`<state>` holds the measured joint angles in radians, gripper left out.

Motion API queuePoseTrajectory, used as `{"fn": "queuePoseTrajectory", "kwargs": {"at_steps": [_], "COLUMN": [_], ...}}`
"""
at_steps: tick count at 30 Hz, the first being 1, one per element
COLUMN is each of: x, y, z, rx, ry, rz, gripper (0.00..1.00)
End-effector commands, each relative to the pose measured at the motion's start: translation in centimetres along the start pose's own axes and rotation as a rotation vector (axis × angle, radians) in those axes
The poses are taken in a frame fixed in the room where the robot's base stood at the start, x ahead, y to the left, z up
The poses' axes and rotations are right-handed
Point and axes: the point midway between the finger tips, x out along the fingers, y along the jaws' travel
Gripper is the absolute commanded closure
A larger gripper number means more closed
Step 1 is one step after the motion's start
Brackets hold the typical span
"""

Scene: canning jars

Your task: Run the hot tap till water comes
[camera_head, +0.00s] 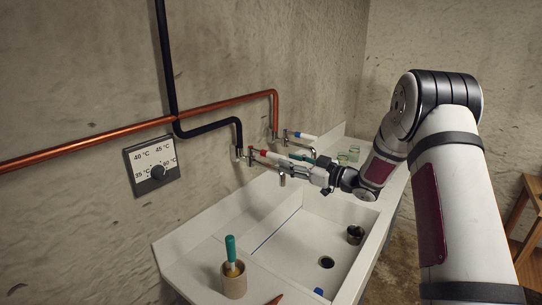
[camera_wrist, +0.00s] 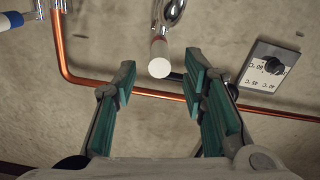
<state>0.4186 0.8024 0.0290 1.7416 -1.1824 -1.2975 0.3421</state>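The tap with the red-marked lever (camera_head: 263,153) is on the wall at the end of the black pipe. Its spout (camera_head: 282,179) hangs over the sink, and I see no water below it. My gripper (camera_head: 302,162) is at the outer end of this lever, partly hiding it. In the wrist view, the green-padded fingers of my gripper (camera_wrist: 160,75) are open. The white lever end (camera_wrist: 159,67) appears between the fingertips with a gap on each side; whether it is inside the grasp is unclear. A blue-marked tap lever (camera_head: 305,136) is farther along, also in the wrist view (camera_wrist: 12,20).
A temperature dial (camera_head: 152,165) is on the wall at left. Copper pipe (camera_head: 100,138) runs along the wall. The sink (camera_head: 310,235) holds a dark cup (camera_head: 355,235). A beige pot (camera_head: 233,282) with a green-handled tool stands in front. Glass jars (camera_head: 348,156) stand behind.

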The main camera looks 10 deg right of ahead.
Motion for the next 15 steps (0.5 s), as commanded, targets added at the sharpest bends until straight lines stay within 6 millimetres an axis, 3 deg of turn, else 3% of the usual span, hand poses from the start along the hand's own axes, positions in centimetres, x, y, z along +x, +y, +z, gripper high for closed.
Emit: {"fn": "queuePoseTrajectory", "kwargs": {"at_steps": [9, 15], "x": [5.9, 7.8], "y": [-0.1, 0.0], "z": [0.0, 0.0], "rx": [-0.001, 0.0], "ry": [0.0, -0.001], "rz": [-0.001, 0.001], "gripper": [0.61, 0.61]}}
